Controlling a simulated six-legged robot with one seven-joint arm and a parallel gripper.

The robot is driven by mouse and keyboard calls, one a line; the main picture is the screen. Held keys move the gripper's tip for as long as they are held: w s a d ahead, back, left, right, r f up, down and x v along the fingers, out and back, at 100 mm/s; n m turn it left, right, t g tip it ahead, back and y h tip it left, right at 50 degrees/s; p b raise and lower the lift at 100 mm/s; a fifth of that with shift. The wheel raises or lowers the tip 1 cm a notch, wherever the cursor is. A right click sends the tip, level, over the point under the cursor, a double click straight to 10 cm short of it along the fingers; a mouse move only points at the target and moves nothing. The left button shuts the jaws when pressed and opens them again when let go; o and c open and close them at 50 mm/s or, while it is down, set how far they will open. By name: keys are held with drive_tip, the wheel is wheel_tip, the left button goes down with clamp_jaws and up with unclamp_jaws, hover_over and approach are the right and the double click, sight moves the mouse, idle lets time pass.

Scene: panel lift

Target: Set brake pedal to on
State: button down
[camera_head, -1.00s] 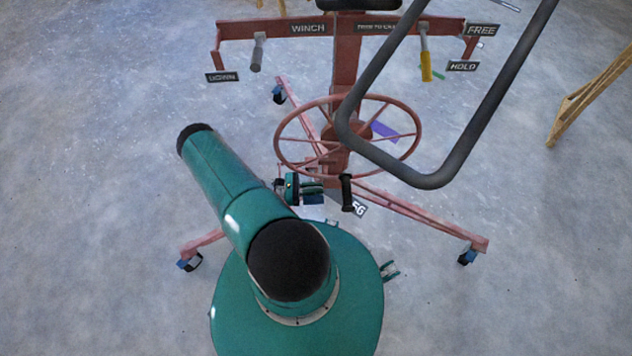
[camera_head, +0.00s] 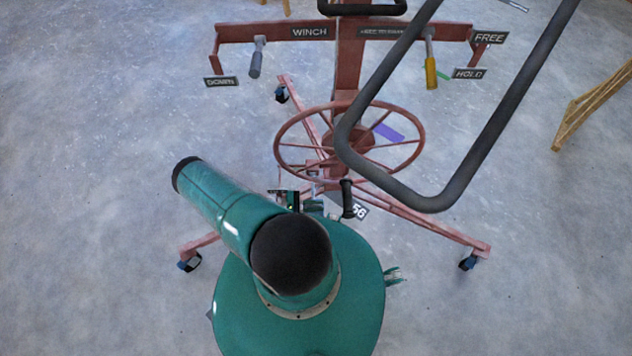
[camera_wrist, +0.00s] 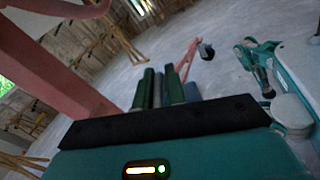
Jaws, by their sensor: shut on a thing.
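The red panel lift (camera_head: 349,70) stands in front of me with its handwheel (camera_head: 277,140) and sloping legs. My gripper (camera_head: 303,203) is low at the foot of its column, beyond my green arm and body. In the wrist view its fingers (camera_wrist: 165,90) are close together with little gap. It is shut on a small part there, likely the brake pedal, which is mostly hidden by the fingers. A small dark sign lies just left of the gripper, too small to read.
A black-gripped crank (camera_head: 347,198) and a "56" tag (camera_head: 360,211) are right of my gripper. Above are a grey-handled winch lever (camera_head: 256,60), a yellow-handled lever (camera_head: 430,70) and a dark tube frame (camera_head: 490,120). Open concrete floor lies on both sides.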

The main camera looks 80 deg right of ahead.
drive_tip(key=shift+w+a+f+m, duration=0.1)
drive_tip(key=shift+w+f+m, duration=0.05)
drive_tip(key=shift+f+m, duration=0.65)
drive_tip(key=shift+w+a+f+m, duration=0.15)
drive_tip(key=shift+f+m, duration=0.45)
drive_tip(key=shift+f, duration=0.3)
drive_tip(key=shift+d, duration=0.1)
drive_tip(key=c, duration=1.7)
unclamp_jaws()
drive_tip(key=shift+o, duration=0.9)
drive_tip(key=shift+s, duration=0.2)
drive_tip(key=v, duration=1.2)
drive_tip(key=shift+w+r, duration=0.1)
drive_tip(key=shift+r, duration=0.05)
